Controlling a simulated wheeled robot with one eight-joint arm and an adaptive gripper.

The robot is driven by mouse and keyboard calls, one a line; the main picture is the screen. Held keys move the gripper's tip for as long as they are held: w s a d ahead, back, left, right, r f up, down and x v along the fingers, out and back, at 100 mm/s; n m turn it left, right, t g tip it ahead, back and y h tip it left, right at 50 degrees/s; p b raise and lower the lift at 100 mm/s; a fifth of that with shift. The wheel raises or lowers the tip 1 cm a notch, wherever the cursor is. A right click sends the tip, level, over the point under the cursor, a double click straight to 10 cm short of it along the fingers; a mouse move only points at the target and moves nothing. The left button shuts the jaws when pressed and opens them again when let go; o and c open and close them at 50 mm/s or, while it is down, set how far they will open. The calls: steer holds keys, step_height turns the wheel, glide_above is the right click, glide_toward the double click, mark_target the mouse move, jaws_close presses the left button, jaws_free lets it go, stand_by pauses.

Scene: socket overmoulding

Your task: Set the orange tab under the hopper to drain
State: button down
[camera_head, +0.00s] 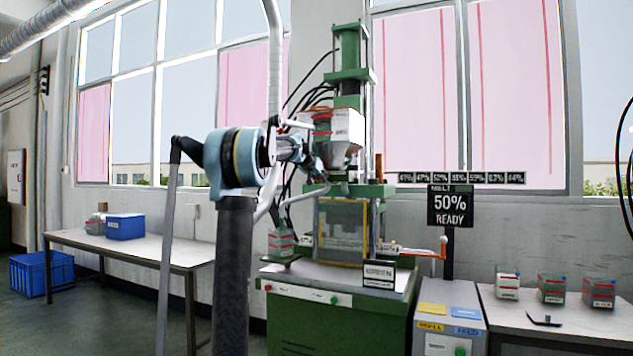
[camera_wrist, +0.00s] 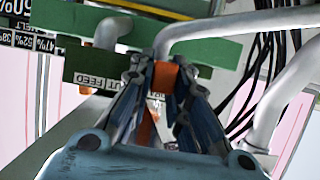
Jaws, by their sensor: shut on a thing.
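In the wrist view the orange tab (camera_wrist: 165,77) sits between the fingertips of my gripper (camera_wrist: 163,82), which is shut on it. More orange shows lower down between the fingers. Behind it is a dark green label plate (camera_wrist: 78,68). The word "FEED" reads on its left part, with letters before it partly covered. My fingers cover the middle of the plate, and no "drain" mark is readable. The tab cannot be made out there.
A bent grey pipe (camera_wrist: 220,25) and black cables pass close to my gripper. Below the hopper stands a yellow-framed guard (camera_head: 342,232) on the green machine. A sign (camera_head: 450,206) reads "MELT 50% READY". Side tables (camera_head: 130,245) stand left and right.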

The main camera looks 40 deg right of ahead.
steer(key=shift+w+a, duration=0.2)
steer(key=shift+w, duration=0.05)
steer(key=c, duration=1.5)
jaws_free()
steer(key=shift+w+a, duration=0.1)
steer(key=shift+w, duration=0.05)
steer(key=shift+s, duration=0.2)
steer(key=shift+s+a+r, duration=0.15)
steer(key=shift+a, duration=0.1)
steer(key=v, duration=1.1)
steer(key=shift+a, duration=0.2)
